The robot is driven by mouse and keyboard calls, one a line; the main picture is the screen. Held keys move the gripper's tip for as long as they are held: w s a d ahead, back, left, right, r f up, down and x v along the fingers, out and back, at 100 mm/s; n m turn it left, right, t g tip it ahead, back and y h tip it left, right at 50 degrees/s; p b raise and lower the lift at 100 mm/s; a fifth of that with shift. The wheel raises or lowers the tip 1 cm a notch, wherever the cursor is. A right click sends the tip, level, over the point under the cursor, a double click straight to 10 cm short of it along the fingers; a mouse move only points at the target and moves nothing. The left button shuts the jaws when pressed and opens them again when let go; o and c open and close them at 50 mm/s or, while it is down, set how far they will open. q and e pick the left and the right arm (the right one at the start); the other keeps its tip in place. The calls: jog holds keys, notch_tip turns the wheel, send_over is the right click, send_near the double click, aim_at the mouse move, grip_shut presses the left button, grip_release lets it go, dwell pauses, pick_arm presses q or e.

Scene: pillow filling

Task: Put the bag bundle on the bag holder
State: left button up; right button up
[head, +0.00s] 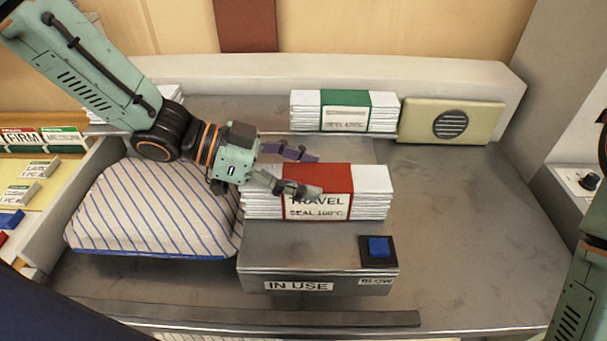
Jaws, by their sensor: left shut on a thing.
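The bag bundle (372,180) is a white stack with a red band reading "TRAVEL SEAL". It sits at the middle of the bench, on or just above the back of the bag holder (290,257), a grey metal box labelled "IN USE". I cannot tell whether it touches the holder. My left gripper (304,172) comes in from the left and is shut on the bundle's left part, its fingers lying across the white bags and red band. My right arm shows at the right edge; its gripper is out of view.
A green-banded bundle (345,111) lies on the back ledge beside a beige speaker box (452,121). A striped pillow (155,212) lies left of the holder. A blue button (379,247) sits on the holder. The bench right of it (470,220) is clear.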

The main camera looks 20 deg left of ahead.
aim_at(287, 177)
pick_arm(q)
jog(key=shift+a, duration=0.1)
jog(key=shift+s+d, duration=0.15)
jog(key=shift+d, duration=0.2)
jog(key=o, duration=1.3)
jog(key=shift+s+d, duration=0.1)
jog(key=shift+o, duration=0.8)
jog(key=o, duration=0.3)
jog(key=shift+w+a+f, duration=0.1)
jog(key=shift+w+a, duration=0.1)
jog(key=shift+a, duration=0.15)
jog(key=shift+s+d+r, duration=0.15)
jog(key=shift+d+r, duration=0.05)
jog(key=shift+d, duration=0.1)
jog(key=shift+r, duration=0.15)
jog(key=p+v, duration=0.2)
jog(key=v, duration=0.1)
jog(key=shift+a, duration=0.2)
jog(key=p+v, duration=0.2)
jog(key=p, duration=0.1)
jog(key=shift+a+r, duration=0.1)
jog(key=shift+r, duration=0.2)
jog(key=p+v, duration=0.5)
jog(key=p, duration=0.1)
jog(key=shift+s+a+r, duration=0.1)
jog(key=shift+a, duration=0.05)
jog(key=shift+s+a+p, duration=0.15)
jog(key=shift+a+p, duration=0.35)
jog(key=shift+p, duration=0.05)
